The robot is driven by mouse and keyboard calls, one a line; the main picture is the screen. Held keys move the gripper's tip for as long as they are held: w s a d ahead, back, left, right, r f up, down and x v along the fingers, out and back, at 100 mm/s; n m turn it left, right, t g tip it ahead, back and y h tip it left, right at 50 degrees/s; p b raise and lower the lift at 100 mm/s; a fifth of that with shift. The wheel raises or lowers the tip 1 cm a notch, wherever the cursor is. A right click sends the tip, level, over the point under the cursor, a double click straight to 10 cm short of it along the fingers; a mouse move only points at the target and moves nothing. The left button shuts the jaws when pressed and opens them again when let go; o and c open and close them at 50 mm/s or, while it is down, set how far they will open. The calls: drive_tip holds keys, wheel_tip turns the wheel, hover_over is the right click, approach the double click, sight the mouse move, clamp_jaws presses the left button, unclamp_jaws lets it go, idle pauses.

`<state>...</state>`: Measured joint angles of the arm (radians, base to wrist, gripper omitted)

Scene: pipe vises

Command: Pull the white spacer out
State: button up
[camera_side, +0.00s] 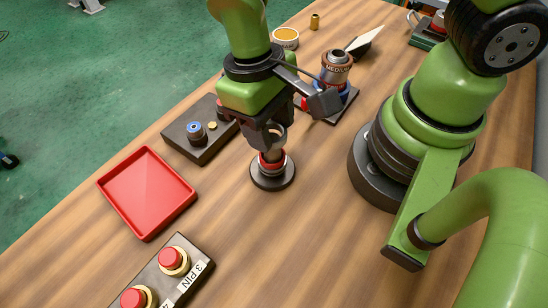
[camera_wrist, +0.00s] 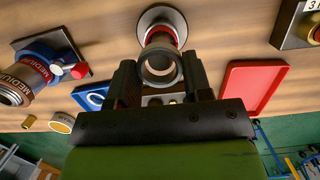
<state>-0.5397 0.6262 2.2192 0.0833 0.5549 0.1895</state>
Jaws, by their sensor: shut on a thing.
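My gripper (camera_side: 276,138) points down over a small round stand (camera_side: 272,181) with a dark base and a red band. It is shut on a grey, hollow, ring-like piece that shows between the fingers in the wrist view (camera_wrist: 160,67). The piece stands directly above the red band, which also shows in the wrist view (camera_wrist: 163,36). Whether the piece still touches the stand I cannot tell. A pale lining shows inside it; I cannot tell whether this is the white spacer, and no other white spacer is clearly visible.
A vise with a pipe marked MEDIUM (camera_side: 336,69) stands behind my gripper. A dark block (camera_side: 199,146) with a blue ring is at left. An empty red tray (camera_side: 147,190) and a red-button box (camera_side: 165,274) lie nearer the front. Bare table lies right of the tray.

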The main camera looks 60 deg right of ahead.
drive_tip(key=shift+r, duration=1.6)
drive_tip(key=shift+w, duration=0.1)
